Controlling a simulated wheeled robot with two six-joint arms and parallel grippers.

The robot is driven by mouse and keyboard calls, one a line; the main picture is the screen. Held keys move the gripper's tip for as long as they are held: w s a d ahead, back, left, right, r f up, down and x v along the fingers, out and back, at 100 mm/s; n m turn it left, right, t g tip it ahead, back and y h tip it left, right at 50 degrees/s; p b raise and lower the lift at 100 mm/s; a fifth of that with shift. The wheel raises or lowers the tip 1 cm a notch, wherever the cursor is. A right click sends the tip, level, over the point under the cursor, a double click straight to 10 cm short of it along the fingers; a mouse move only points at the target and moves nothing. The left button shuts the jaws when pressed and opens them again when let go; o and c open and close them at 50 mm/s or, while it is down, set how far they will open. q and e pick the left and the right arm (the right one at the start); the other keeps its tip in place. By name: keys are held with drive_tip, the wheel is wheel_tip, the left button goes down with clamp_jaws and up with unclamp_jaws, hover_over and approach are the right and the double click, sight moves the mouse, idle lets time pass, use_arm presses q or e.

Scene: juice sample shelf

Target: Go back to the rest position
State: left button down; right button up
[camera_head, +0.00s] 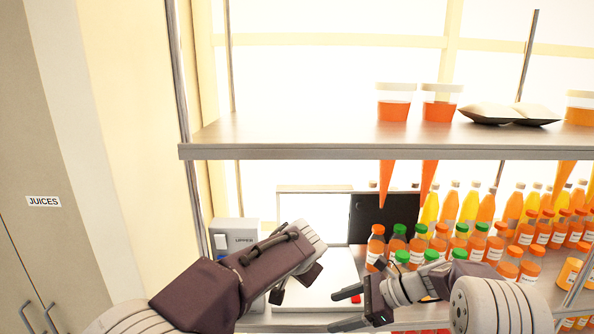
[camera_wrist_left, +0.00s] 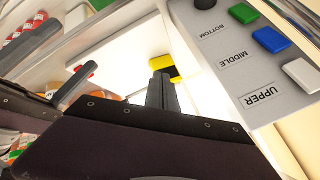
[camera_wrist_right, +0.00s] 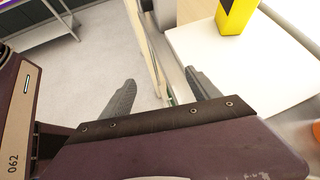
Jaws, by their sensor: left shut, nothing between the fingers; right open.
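My left arm crosses the lower left of the head view in front of the shelf; its fingertips are hard to make out there. In the left wrist view my left gripper (camera_wrist_left: 160,80) is shut and empty, with its fingers together. My right gripper (camera_head: 346,308) is low in the middle of the head view and points left. In the right wrist view the right gripper (camera_wrist_right: 160,79) is open, with its fingers well apart and nothing between them.
A grey button box (camera_wrist_left: 240,62) labelled UPPER, MIDDLE and BOTTOM is close to my left gripper. Several capped bottles (camera_head: 375,247) stand near my right arm. The upper shelf (camera_head: 300,135) lies above both arms. A yellow item (camera_wrist_right: 236,14) stands on a white surface.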

use_arm(q)
drive_tip(key=s+a+f+n+g+b, duration=0.25)
drive_tip(key=s+a+f, duration=0.3)
drive_tip(key=f, duration=0.35)
drive_tip(key=s+a+f+n+g+b, duration=0.1)
drive_tip(key=s+a+f+g+b, duration=0.15)
drive_tip(key=s+a+f, duration=0.5)
drive_tip(key=s+a+f+n+g+b, duration=0.1)
drive_tip(key=s+f+n+b, duration=0.1)
drive_tip(key=s+f, duration=0.3)
drive_tip(key=s+a+f+n+g+h+b, duration=0.1)
drive_tip(key=s+a+f+n+b, duration=0.1)
drive_tip(key=s+f, duration=0.4)
wheel_tip(320, 180, down, 3)
drive_tip(key=shift+s+a+r+b, duration=0.2)
drive_tip(key=shift+s+a+b, duration=0.05)
drive_tip(key=shift+b, duration=0.15)
use_arm(e)
drive_tip(key=s+d+f+n+h, duration=0.3)
drive_tip(key=s+f+n+h, duration=0.2)
drive_tip(key=s+f+n, duration=0.4)
drive_tip(key=s+d+f+n+g+h, duration=0.1)
drive_tip(key=s+d+f+n+h, duration=0.3)
drive_tip(key=s+f+n, duration=0.6)
drive_tip(key=shift+s+f+n+g+h, duration=0.35)
drive_tip(key=shift+s+h, duration=0.25)
drive_tip(key=shift+s, duration=0.4)
